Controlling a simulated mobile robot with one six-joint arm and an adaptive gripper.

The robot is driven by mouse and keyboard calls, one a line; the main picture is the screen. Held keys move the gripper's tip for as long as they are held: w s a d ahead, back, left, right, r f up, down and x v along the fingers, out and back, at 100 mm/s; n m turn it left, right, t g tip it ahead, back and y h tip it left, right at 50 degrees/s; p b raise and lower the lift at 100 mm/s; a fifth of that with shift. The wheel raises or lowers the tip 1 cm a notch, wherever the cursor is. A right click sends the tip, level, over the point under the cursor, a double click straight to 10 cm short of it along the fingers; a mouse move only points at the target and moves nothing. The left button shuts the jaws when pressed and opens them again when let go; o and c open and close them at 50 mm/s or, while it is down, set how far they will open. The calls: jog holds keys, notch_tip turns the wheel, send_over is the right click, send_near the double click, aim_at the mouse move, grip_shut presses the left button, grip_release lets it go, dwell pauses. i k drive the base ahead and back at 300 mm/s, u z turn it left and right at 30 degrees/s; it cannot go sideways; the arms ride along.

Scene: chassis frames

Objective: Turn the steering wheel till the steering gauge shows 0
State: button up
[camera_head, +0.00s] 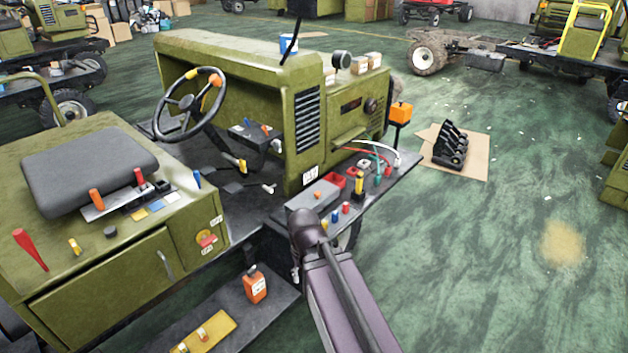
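The steering wheel (187,103) is black with spokes and stands tilted on the green vehicle, left of centre. An orange piece sits on its upper right rim and a yellow mark on its top. I cannot make out which part is the steering gauge, and no reading is legible. A round black device (341,60) stands on the hood with its face unreadable. My dark purple arm rises from the bottom centre, in front of the vehicle's side and well apart from the wheel. My gripper's fingers do not show.
A side shelf (405,172) with switches and wires juts out at right. A black pedal unit (451,146) rests on cardboard.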

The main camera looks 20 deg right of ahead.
aim_at(191, 105)
jog(key=u, duration=0.85)
jog(key=k, duration=0.1)
jog(key=z, duration=2.35)
jog(key=i, duration=1)
jog(key=u, duration=1.25)
